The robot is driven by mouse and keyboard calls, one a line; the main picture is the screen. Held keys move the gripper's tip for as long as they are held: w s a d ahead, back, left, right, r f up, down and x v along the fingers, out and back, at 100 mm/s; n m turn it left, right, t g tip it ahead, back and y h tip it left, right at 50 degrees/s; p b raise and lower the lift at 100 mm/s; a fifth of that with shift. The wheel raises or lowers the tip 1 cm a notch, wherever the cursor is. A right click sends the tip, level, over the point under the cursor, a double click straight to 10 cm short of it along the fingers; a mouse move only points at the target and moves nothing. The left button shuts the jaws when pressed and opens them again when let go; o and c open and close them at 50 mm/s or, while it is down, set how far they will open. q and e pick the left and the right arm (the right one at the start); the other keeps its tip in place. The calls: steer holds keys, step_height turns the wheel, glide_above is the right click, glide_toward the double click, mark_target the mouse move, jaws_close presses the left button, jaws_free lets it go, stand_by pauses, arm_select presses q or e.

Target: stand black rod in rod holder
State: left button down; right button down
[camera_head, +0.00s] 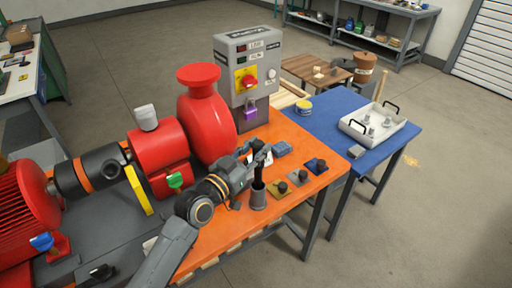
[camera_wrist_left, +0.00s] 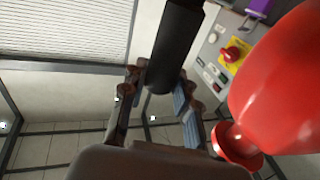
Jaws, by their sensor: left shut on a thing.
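The black rod (camera_head: 258,173) is upright, with its lower end at the mouth of the grey cylindrical rod holder (camera_head: 258,197) on the orange table. I cannot tell whether that end is inside the holder or just above it. My left gripper (camera_head: 259,156) is shut on the upper part of the rod. In the left wrist view the dark rod (camera_wrist_left: 174,48) lies between the fingers of the left gripper (camera_wrist_left: 158,88). The holder does not show in that view. My right gripper is in neither view.
Several small plates with black knobs, one a blue plate (camera_head: 317,166), lie right of the holder. The red pump (camera_head: 207,125) and grey control box (camera_head: 248,70) stand behind. A blue table (camera_head: 335,105) with a white tray (camera_head: 372,138) is at right.

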arm_select(q)
steer(key=shift+r, duration=0.1)
steer(key=c, duration=0.9)
jaws_free()
steer(key=shift+s, duration=0.1)
steer(key=shift+s+a+f, duration=0.15)
steer(key=shift+a+f, duration=0.05)
steer(key=v, duration=1.1)
steer(key=shift+s, duration=0.2)
